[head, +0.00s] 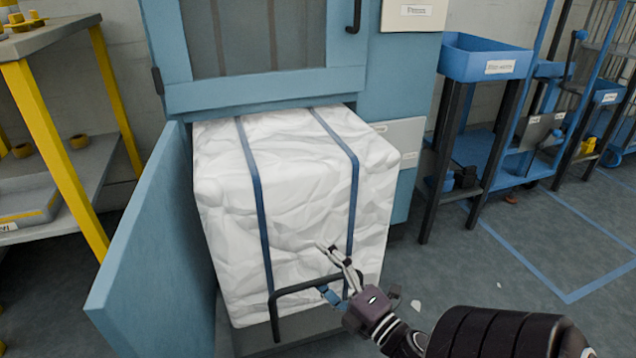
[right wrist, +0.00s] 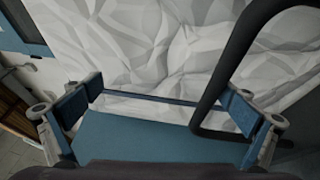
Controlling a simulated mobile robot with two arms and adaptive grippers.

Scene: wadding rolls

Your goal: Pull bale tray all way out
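A big white wadding bale (head: 300,190) with two dark blue straps stands in the open lower bay of a blue press (head: 265,90), its front sticking out. The bale tray (head: 262,340) shows as a grey edge under it. The tray's black bar handle (head: 274,318) stands in front of the bale's lower face. My right gripper (head: 338,276) is at the right part of this handle, fingers apart. In the right wrist view the fingers are wide open, and the handle (right wrist: 222,85) passes close to the right finger; I cannot tell if they touch. My left gripper is not in view.
The press's blue door (head: 155,250) is swung open along the bale's left side. A yellow-legged bench (head: 50,130) stands at the left. A blue bin stand (head: 485,60) is at the right. The floor at the right (head: 500,270) is mostly clear, with small white scraps near my gripper.

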